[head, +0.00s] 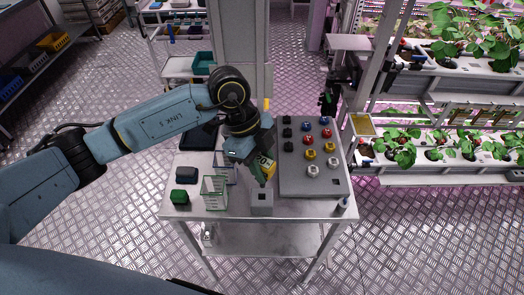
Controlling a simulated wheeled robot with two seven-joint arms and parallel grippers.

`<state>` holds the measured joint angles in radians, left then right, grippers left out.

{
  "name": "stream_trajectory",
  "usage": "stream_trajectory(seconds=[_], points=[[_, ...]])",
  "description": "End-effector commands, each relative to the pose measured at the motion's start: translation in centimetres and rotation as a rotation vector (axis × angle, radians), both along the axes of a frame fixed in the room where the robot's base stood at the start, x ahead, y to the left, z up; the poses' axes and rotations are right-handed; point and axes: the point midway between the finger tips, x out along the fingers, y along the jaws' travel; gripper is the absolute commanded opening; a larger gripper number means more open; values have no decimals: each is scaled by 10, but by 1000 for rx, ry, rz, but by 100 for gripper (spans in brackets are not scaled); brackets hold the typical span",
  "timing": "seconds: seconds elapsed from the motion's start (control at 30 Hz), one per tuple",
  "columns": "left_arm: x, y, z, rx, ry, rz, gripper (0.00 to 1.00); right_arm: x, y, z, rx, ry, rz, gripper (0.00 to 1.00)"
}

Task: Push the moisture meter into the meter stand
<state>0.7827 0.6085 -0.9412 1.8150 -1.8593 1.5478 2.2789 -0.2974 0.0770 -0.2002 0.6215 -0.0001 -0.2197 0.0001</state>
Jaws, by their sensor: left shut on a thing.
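The meter stand (262,206) is a small light grey block with a dark square opening on top, near the table's front edge. The meter and gripper are just behind and above the stand. I cannot tell whether the meter's lower end touches the stand. My right gripper is not in view.
A grey panel (314,184) with rows of coloured knobs lies right of the stand. A small bottle (342,206) stands at the front right corner.

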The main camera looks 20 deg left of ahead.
Motion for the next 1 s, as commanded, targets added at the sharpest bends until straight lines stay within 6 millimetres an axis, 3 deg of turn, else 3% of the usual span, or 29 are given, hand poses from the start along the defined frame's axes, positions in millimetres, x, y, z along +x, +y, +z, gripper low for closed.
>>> stream_trajectory(seconds=[0.17, 0.63, 1.0], points=[[2, 5, -9, -1, -1, 33, 6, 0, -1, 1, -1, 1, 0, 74], [2, 4, -46, -1, -1, 31, 6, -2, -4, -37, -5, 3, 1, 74], [2, 4, -47, -3, -2, 30, 6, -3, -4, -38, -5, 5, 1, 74]])
